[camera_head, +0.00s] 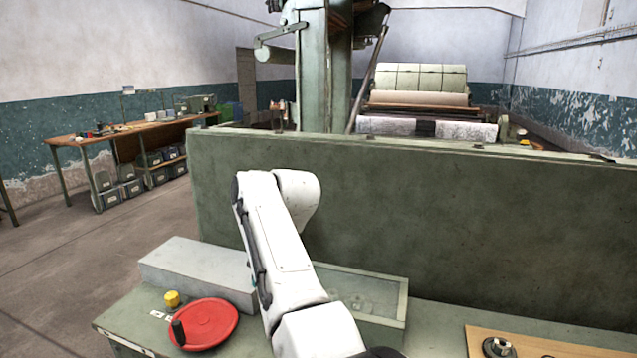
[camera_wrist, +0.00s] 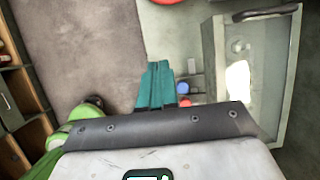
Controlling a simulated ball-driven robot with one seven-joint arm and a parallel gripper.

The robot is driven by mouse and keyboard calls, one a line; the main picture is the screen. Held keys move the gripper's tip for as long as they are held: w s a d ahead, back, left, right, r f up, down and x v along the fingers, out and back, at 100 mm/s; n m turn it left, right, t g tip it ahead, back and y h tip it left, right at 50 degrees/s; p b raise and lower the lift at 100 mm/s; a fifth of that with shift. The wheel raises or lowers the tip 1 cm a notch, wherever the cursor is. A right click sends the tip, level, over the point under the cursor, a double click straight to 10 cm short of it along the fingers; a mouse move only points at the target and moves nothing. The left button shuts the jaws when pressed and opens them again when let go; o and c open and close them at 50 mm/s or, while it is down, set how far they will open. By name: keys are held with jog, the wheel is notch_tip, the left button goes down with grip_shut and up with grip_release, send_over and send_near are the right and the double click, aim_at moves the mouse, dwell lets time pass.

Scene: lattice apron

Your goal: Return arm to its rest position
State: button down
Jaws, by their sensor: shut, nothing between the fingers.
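My white arm (camera_head: 285,255) rises from the bottom of the head view and bends over above the green worktop. My gripper's teal fingers (camera_wrist: 155,84) are together and empty in the wrist view. They point up the picture, beside the pale green surface. In the head view my gripper is mostly hidden behind the arm. No rest mark shows in either view.
A red round dish (camera_head: 212,322) with a dark upright peg, a yellow knob (camera_head: 172,299) and a grey block (camera_head: 195,272) lie left of my arm. A glass-topped box (camera_head: 390,297) lies right. A tall green panel (camera_head: 480,205) stands behind. A wooden board (camera_head: 540,345) is front right.

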jog(key=s+d+f+n, duration=0.3)
jog(key=s+d+f, duration=0.1)
jog(key=d+f, duration=0.3)
jog(key=s+d+f+n+t+h, duration=0.1)
jog(key=s+d+f+n, duration=0.3)
jog(key=d+f, duration=0.3)
jog(key=s+d+f+n+t+h, duration=0.1)
jog(key=s+d+f+n, duration=0.3)
jog(key=d+f, duration=0.3)
jog(key=shift+s+d+f, duration=0.1)
jog(key=shift+d+f, duration=0.1)
jog(key=shift+d, duration=1.05)
jog(key=shift+s+d+f, duration=0.1)
jog(key=shift+d+f, duration=0.05)
jog(key=shift+d, duration=1.05)
jog(key=s+d+n+t+h, duration=0.1)
jog(key=s+d+n, duration=0.45)
jog(key=s, duration=0.75)
jog(key=s+d+n+t+h, duration=0.1)
jog(key=s+d+n, duration=0.45)
jog(key=s, duration=0.65)
jog(key=s+d+f+g, duration=0.1)
jog(key=s+f+g, duration=0.3)
jog(key=s, duration=0.7)
jog(key=shift+d+f+m, duration=0.35)
jog(key=shift+f+m, duration=0.05)
jog(key=shift+f, duration=0.25)
